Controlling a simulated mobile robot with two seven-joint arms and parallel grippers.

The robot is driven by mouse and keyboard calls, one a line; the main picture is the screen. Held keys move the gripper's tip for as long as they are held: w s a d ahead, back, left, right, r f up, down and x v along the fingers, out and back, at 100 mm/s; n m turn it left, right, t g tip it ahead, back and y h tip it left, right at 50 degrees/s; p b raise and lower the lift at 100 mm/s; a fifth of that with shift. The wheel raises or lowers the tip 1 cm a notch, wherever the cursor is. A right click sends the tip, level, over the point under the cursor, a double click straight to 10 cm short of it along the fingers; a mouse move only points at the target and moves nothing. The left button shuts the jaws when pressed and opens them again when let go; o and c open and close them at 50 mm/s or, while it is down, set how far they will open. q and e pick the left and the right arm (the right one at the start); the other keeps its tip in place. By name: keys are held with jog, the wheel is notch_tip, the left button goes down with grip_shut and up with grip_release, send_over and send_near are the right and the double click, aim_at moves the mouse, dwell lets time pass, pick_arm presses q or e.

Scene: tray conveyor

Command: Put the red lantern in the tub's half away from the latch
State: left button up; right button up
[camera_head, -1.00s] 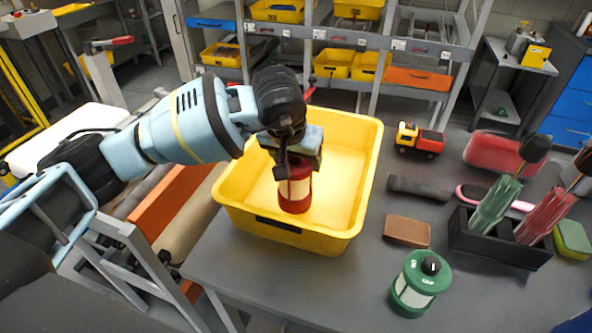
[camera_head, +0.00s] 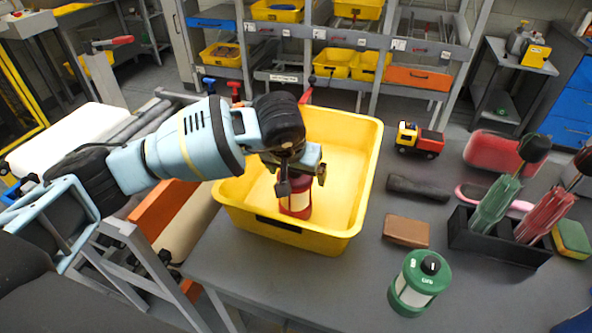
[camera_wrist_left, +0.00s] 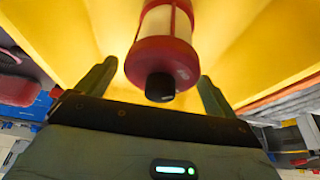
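The red lantern (camera_head: 295,204) has a cream middle and stands inside the yellow tub (camera_head: 365,205), close to the near wall. A dark latch-like piece (camera_head: 279,223) sits on that near wall, so the lantern is in the half beside it. My left gripper (camera_head: 292,172) is over the lantern and hides its top in the head view. In the left wrist view the lantern (camera_wrist_left: 163,60) shows with its black knob between my two spread fingers, with gaps on both sides. My right gripper is not in view.
The tub's far part is empty. On the grey table to its right are a green lantern (camera_head: 418,285), a brown block (camera_head: 406,231), a dark cylinder (camera_head: 418,188), a toy truck (camera_head: 420,140) and a black holder (camera_head: 498,243) with green and red items.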

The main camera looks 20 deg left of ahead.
pick_arm(q)
jog(key=shift+r, duration=0.1)
jog(key=shift+r, duration=0.25)
jog(key=v, duration=1.1)
jog(key=shift+s+r, duration=0.15)
jog(key=shift+r, duration=0.15)
